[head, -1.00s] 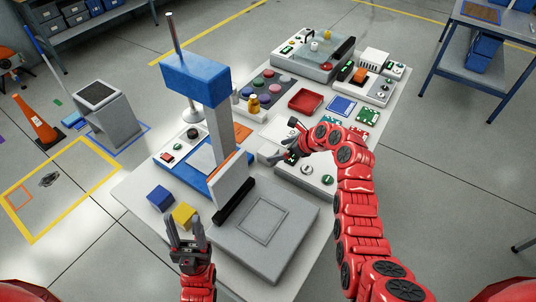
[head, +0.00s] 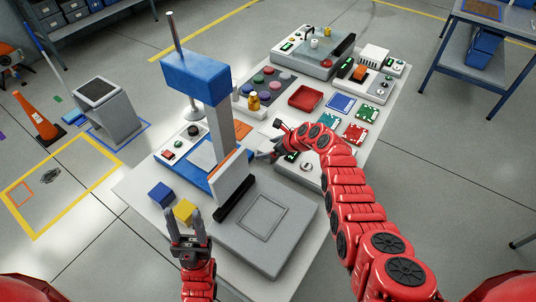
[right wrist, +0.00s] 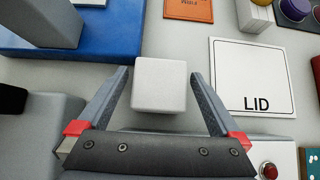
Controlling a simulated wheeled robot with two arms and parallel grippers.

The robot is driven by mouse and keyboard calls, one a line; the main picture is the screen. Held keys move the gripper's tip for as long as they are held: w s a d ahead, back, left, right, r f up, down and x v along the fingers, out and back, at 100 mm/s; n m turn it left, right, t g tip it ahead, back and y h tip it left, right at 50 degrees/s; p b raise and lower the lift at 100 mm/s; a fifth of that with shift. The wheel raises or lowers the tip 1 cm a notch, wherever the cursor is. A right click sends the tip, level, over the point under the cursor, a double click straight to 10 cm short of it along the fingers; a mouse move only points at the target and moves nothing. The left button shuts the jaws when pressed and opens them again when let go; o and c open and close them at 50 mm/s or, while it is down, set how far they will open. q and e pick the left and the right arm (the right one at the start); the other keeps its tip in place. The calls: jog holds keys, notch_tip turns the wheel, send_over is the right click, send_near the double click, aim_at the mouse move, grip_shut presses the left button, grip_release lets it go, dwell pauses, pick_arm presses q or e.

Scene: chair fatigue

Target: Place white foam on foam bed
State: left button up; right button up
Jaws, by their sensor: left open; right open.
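The white foam, a small white cube (right wrist: 159,85), lies on the pale table between the open fingers of my right gripper (right wrist: 160,77) in the right wrist view. No grip on it shows. In the head view my right gripper (head: 264,152) is just right of the blue-headed press, and I cannot make out the cube there. A grey block with a square outline (head: 291,232) stands at the table's front; I cannot tell for sure that it is the foam bed.
The tall press (head: 195,75) with its blue base (right wrist: 65,40) stands left of the cube. A white LID plate (right wrist: 252,75) lies to the cube's right and an orange tile (right wrist: 190,8) beyond it. A blue cube (head: 160,195) is at the table's left edge.

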jog(key=c, duration=1.4)
jog(key=shift+r, duration=0.1)
